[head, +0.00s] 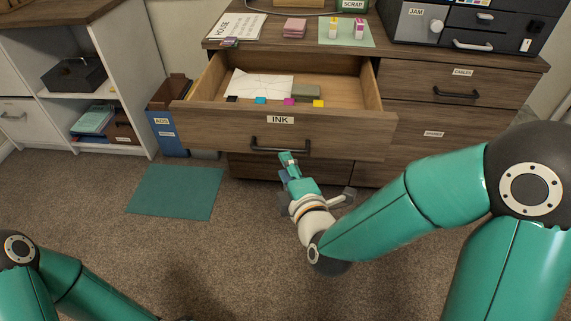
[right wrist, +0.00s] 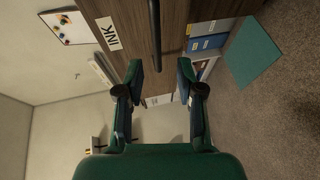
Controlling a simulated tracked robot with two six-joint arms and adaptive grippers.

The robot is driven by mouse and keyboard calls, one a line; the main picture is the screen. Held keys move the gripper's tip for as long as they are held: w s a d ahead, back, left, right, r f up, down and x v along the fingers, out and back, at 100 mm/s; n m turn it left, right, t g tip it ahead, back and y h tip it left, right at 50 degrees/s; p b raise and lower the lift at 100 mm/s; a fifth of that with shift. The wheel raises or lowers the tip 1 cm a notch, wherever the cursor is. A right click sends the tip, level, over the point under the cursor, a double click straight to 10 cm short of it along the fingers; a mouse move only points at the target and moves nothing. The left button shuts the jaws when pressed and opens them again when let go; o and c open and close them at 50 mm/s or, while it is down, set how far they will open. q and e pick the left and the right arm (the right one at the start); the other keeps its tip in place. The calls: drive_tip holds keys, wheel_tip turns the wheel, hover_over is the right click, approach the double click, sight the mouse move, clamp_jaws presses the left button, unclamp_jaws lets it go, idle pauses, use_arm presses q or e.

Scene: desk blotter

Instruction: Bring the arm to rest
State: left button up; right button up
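My right arm (head: 405,205) reaches in from the right. Its gripper (head: 318,178) is in front of and just below the handle (head: 280,149) of the pulled-out INK drawer (head: 205,120). In the right wrist view my right gripper (right wrist: 159,78) has its two fingers apart with nothing between them. The dark handle (right wrist: 155,28) shows beyond the fingertips there; the exact gap is hard to tell. My left arm (head: 75,285) is low at the left, and its gripper is not visible.
The drawer holds a white sheet (head: 262,85), a grey-green block (head: 321,74) and several coloured pieces. The dresser top (head: 270,32) carries pink notes (head: 295,28) and small boxes. A black JAM machine (head: 462,25) stands right.

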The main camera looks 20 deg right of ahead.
drive_tip(key=s+d+f+m+g, duration=0.2)
drive_tip(key=s+d+f+g, duration=0.15)
drive_tip(key=f, duration=0.85)
drive_tip(key=s+d+f+m+g, duration=0.2)
drive_tip(key=s+f+m+g, duration=0.15)
drive_tip(key=f, duration=0.85)
drive_tip(key=s+a+f+m+g+y, duration=0.25)
drive_tip(key=s+f+m+g, duration=0.2)
drive_tip(key=s+m, duration=0.25)
drive_tip(key=s+a+f+m+g+y, duration=0.1)
drive_tip(key=s+a+f+m+g, duration=0.35)
drive_tip(key=s+m, duration=0.25)
wheel_tip(320, 180, up, 38)
drive_tip(key=p, duration=3.8)
drive_tip(key=shift+w+d+f+t+p, duration=0.2)
drive_tip(key=shift+d+t+p, duration=0.05)
drive_tip(key=shift+t+p, duration=0.15)
